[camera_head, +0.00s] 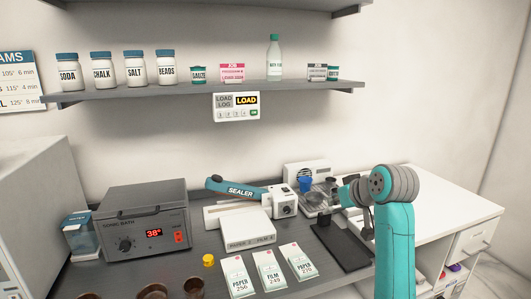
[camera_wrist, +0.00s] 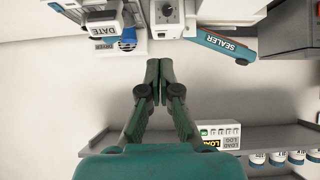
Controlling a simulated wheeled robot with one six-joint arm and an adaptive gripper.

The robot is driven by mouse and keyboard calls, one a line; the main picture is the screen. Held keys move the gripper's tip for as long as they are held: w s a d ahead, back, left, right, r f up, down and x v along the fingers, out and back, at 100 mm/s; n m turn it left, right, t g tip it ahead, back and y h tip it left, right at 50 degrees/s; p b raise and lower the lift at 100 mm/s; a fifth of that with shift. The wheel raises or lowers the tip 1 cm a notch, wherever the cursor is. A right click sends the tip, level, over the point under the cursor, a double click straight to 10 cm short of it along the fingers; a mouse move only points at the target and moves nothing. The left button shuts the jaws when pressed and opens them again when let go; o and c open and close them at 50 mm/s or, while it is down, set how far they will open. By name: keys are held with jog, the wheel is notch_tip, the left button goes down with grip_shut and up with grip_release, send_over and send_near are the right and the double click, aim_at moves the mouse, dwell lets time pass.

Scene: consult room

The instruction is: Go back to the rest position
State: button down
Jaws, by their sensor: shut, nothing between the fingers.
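My gripper (camera_wrist: 159,68) is shut and empty, its two dark green fingers pressed together in the wrist view. In the head view the teal and grey arm rises at the right, and its end is partly hidden by my wrist. In the wrist view, which appears upside down, the fingers point toward the back of the counter, with the blue sealer (camera_wrist: 224,45) to their right and a dryer box with a "DATE" label (camera_wrist: 102,22) to their left. Nothing is seen touching the fingers.
The dark counter (camera_head: 188,269) holds a sonic bath (camera_head: 147,226), the sealer (camera_head: 236,188), and film and paper packets (camera_head: 270,270). A wall shelf (camera_head: 215,90) with jars and bottles runs above it. A load log panel (camera_head: 236,107) hangs under the shelf. The white countertop at right (camera_head: 447,199) is clear.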

jog(key=shift+m+t+h, duration=0.4)
jog(key=shift+m+t, duration=0.3)
jog(key=shift+m, duration=0.2)
jog(key=s+f, duration=0.2)
jog(key=f, duration=0.5)
jog(key=s+f, duration=0.3)
jog(key=f, duration=0.4)
jog(key=s+f, duration=0.3)
jog(key=f, duration=0.4)
jog(key=shift+s+a, duration=0.1)
jog(key=shift+a, duration=0.15)
jog(key=s+f+m+t+h, duration=0.1)
jog(key=s+f, duration=0.7)
jog(key=s, duration=0.5)
jog(key=s+f+m+t+h, duration=0.1)
jog(key=s+f, duration=0.7)
jog(key=s, duration=0.6)
jog(key=s+r, duration=0.3)
jog(key=s, duration=0.6)
jog(key=s+r+t, duration=0.1)
jog(key=s+r, duration=0.3)
jog(key=s, duration=0.5)
jog(key=s+r, duration=0.3)
jog(key=s, duration=0.7)
jog(key=shift+r+t, duration=0.3)
jog(key=shift+r, duration=0.1)
